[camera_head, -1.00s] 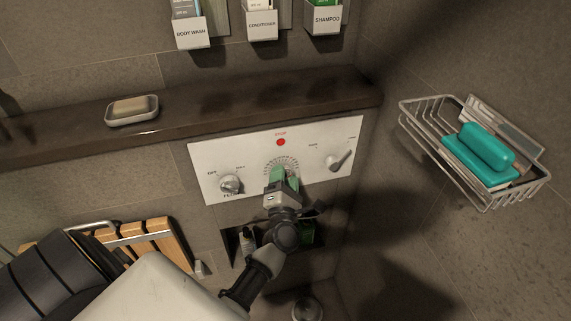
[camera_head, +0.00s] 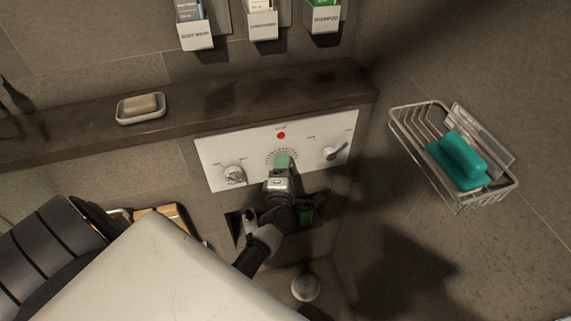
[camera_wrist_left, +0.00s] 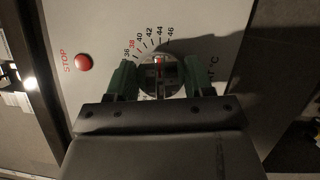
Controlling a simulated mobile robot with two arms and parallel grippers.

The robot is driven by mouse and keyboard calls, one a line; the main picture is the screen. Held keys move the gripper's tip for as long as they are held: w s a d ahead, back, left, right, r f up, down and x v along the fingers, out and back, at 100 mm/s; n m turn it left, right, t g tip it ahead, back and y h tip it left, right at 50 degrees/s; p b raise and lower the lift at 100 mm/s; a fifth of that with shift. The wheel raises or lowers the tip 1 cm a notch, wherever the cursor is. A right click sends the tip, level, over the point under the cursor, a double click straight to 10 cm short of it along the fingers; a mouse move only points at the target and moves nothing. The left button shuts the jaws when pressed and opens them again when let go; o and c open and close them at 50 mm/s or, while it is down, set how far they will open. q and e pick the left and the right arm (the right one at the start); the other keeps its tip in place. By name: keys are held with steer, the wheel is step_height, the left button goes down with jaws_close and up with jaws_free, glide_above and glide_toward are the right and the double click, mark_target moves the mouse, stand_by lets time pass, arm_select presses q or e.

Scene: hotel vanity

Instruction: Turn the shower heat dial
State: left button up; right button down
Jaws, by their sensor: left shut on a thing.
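The shower control panel (camera_head: 213,150) is a white plate on the tiled wall below the dark ledge. Its middle heat dial (camera_wrist_left: 174,86) is round, with a scale from about 36 to 46 and the 38 in red. A red mark shows on the dial, roughly below the 44. My left gripper (camera_head: 281,165) is shut on this dial; in the left wrist view its green fingers (camera_wrist_left: 158,76) stand on either side of the knob. In the head view the gripper hides most of the dial.
A soap dish (camera_head: 141,116) sits on the ledge (camera_head: 215,105). A wire basket (camera_head: 428,150) hangs on the right wall. A niche (camera_head: 234,226) lies below.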

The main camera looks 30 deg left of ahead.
arm_select(q)
steer(key=shift+a+r, duration=0.3)
steer(key=o, duration=0.7)
steer(key=shift+o, duration=1.2)
steer(key=shift+s, duration=0.2)
steer(key=shift+f, duration=0.1)
steer(key=shift+w, duration=0.1)
steer(key=shift+d+f, duration=0.1)
steer(key=shift+d, duration=0.1)
steer(key=b+v, duration=0.1)
steer(key=v, duration=0.9)
steer(key=shift+s+b, duration=0.35)
steer(key=shift+s, duration=0.05)
steer(key=shift+d, duration=0.1)
